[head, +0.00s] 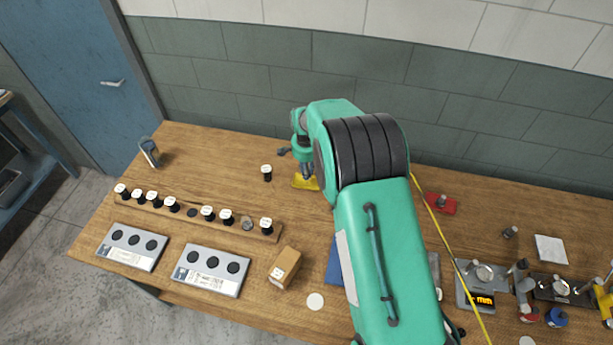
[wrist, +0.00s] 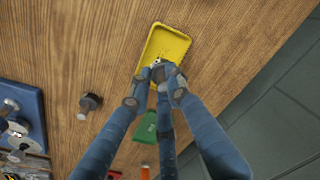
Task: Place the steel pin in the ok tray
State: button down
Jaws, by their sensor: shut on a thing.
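My gripper (wrist: 163,73) has its blue fingers drawn together over the yellow tray (wrist: 169,45). A small pale, shiny bit (wrist: 157,62) shows at the fingertips; it looks like the end of the steel pin, and the fingers hide the rest. In the head view my gripper (head: 308,174) is low over the yellow tray (head: 302,183) at the back of the bench. A green tray (wrist: 146,128), likely the ok tray, lies beside the yellow one in the wrist view, partly behind the fingers. My arm hides it in the head view.
A dark-and-grey part (wrist: 88,103) stands left of the green tray. A red tray (head: 441,204) with a part on it lies right of my arm. A wooden rack (head: 200,220) of spools, two grey plates, a small box (head: 285,268) and gauges (head: 480,298) occupy the bench.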

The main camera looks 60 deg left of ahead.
dwell(0.3)
jog(key=shift+f, duration=1.75)
jog(key=shift+f, duration=0.1)
jog(key=c, duration=1.6)
grip_release()
jog(key=r, duration=0.8)
jog(key=d+r, duration=0.1)
jog(key=r, duration=0.3)
jog(key=shift+s+r, duration=0.1)
jog(key=shift+s, duration=0.25)
jog(key=shift+a, duration=0.1)
